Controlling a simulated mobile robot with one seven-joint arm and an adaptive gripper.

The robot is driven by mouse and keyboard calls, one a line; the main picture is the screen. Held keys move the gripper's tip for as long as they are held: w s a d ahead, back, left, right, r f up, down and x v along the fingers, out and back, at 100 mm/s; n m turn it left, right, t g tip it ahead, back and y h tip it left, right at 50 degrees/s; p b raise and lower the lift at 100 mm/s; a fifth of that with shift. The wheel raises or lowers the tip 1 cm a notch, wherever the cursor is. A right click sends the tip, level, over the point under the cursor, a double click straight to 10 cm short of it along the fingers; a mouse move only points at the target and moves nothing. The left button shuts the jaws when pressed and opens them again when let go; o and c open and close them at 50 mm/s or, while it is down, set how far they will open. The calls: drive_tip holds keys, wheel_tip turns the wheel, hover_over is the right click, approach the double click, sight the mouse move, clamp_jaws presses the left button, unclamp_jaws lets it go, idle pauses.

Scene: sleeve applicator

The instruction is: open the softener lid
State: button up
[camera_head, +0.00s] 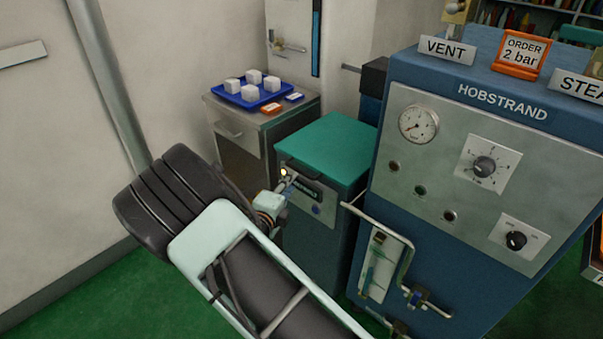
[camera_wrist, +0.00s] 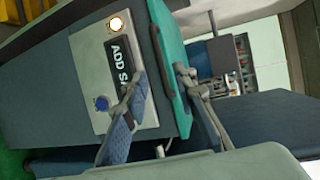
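The softener is a dark blue cabinet with a grey front panel (camera_head: 318,208), and its teal lid (camera_head: 330,148) lies flat and closed on top. The lid's edge runs upright through the turned wrist view (camera_wrist: 168,50). My gripper (camera_head: 287,182) is at the upper front of the softener. In the wrist view my gripper (camera_wrist: 160,74) is open, one finger in front of the panel and the other on the lid's top side, with the lid edge between them. I cannot tell whether either finger touches. The panel carries a dark label plate, a lit lamp and a blue knob (camera_wrist: 101,103).
The blue Hobstrand boiler (camera_head: 470,150) with pipes and gauge stands close on the right. A grey cabinet (camera_head: 232,135) with a blue tray (camera_head: 262,102) of white cubes stands behind left. A wall pipe (camera_head: 108,80) rises at left. Green floor (camera_head: 85,285) is open at lower left.

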sight(299, 172)
drive_tip(key=b+x, duration=0.1)
drive_tip(key=x, duration=0.7)
drive_tip(key=shift+w, duration=0.3)
clamp_jaws()
